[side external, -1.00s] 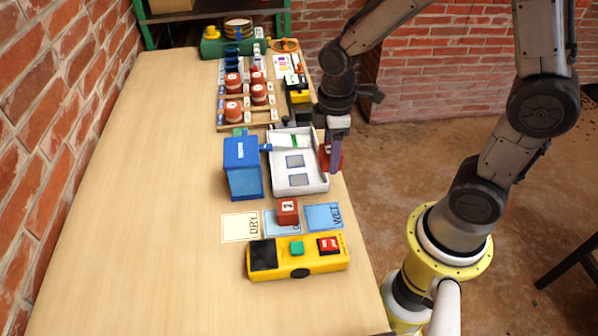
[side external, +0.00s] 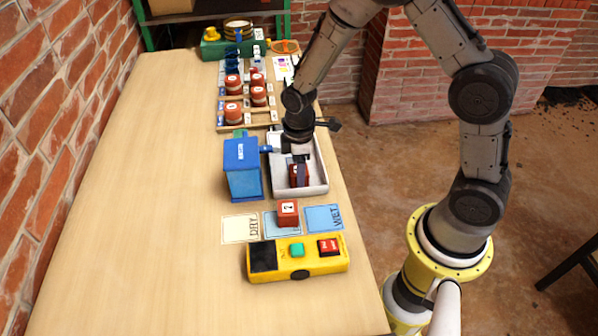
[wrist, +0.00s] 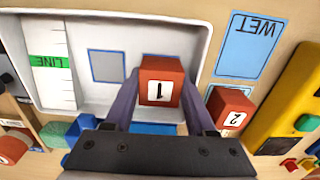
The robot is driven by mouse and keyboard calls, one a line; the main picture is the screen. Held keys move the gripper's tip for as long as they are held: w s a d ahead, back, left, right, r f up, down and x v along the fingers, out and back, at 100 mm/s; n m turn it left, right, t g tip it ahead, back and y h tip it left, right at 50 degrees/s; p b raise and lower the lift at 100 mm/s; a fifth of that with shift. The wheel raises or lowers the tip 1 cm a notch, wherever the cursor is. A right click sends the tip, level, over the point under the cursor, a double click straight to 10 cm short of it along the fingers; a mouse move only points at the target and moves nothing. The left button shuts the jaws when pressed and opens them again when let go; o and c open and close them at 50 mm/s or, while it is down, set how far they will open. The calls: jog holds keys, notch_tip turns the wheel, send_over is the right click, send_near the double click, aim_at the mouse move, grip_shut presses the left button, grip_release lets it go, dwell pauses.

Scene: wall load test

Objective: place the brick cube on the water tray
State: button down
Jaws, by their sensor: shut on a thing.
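A red brick cube marked 1 (side external: 299,175) is between the fingers of my gripper (side external: 300,166). The wrist view shows the cube (wrist: 162,80) with a finger of my gripper (wrist: 162,90) on each side. The white water tray (side external: 318,184) lies below them, with its walls around the cube in the side view. The tray (wrist: 200,25) also shows in the wrist view, with one outlined square (wrist: 106,66) bare and another partly hidden by the cube. I cannot tell whether the cube touches the tray floor.
A second red cube marked 2 (side external: 288,211) stands between the DRY card (side external: 240,228) and the WET card (side external: 324,217). A blue box (side external: 242,170) stands close left of the tray. A yellow button box (side external: 298,262) lies in front. The left table is clear.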

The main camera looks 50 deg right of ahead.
jog(key=c, duration=0.5)
grip_release()
jog(key=shift+f, duration=0.1)
notch_tip(320, 180, up, 12)
jog(key=r, duration=0.1)
jog(key=s+r+m+t, duration=0.2)
jog(key=s+r+m, duration=0.1)
jog(key=s, duration=0.3)
jog(key=s+r+m+t, duration=0.1)
jog(key=s+r+m, duration=0.2)
jog(key=s+r, duration=0.2)
jog(key=s+d+r+m+t, duration=0.1)
jog(key=s+r+m+t, duration=0.1)
jog(key=s, duration=0.7)
notch_tip(320, 180, up, 2)
jog(key=shift+r+m+t, duration=0.15)
jog(key=shift+m+t, duration=0.15)
jog(key=shift+m, duration=0.2)
